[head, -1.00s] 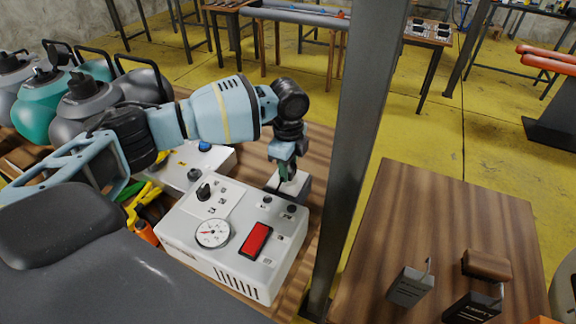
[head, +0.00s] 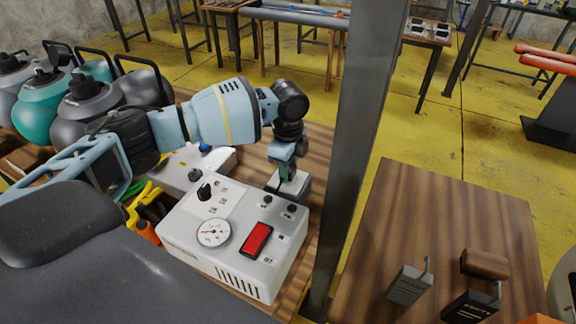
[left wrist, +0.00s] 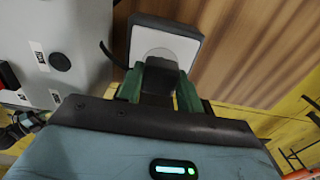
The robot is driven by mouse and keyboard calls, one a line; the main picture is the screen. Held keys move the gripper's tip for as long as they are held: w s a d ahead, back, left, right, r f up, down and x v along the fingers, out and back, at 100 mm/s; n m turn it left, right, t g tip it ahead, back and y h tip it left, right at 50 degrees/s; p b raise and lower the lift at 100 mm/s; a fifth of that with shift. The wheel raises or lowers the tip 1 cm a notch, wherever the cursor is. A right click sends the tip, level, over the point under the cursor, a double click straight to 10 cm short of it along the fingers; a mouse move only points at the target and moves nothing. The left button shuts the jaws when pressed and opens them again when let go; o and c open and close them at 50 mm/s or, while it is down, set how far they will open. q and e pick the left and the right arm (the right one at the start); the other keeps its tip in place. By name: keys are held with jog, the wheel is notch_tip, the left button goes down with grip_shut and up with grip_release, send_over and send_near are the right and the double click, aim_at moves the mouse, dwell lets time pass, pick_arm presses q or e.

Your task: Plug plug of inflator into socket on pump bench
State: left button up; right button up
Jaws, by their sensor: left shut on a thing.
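The inflator (head: 190,240) is a white box with a dial gauge, knobs and a red switch, on the wooden pump bench (head: 318,150). The socket (head: 299,187) is a grey box with a pale face beside the inflator's far right corner; it also shows in the left wrist view (left wrist: 186,48). My left gripper (head: 284,172) points down over it, its green fingers (left wrist: 159,92) shut on the dark plug (left wrist: 160,76). The plug is at the socket's round recess. How deep it sits is hidden. My right gripper is not in view.
A grey post (head: 355,150) stands close right of the socket. Another white box (head: 185,165) lies behind the inflator. Teal and grey canisters (head: 45,110) stand at the left.

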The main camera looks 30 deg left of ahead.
pick_arm(q)
jog(key=shift+f, duration=0.55)
jog(key=o, duration=1)
notch_tip(320, 180, up, 8)
jog(key=shift+f, duration=0.1)
dwell(0.4)
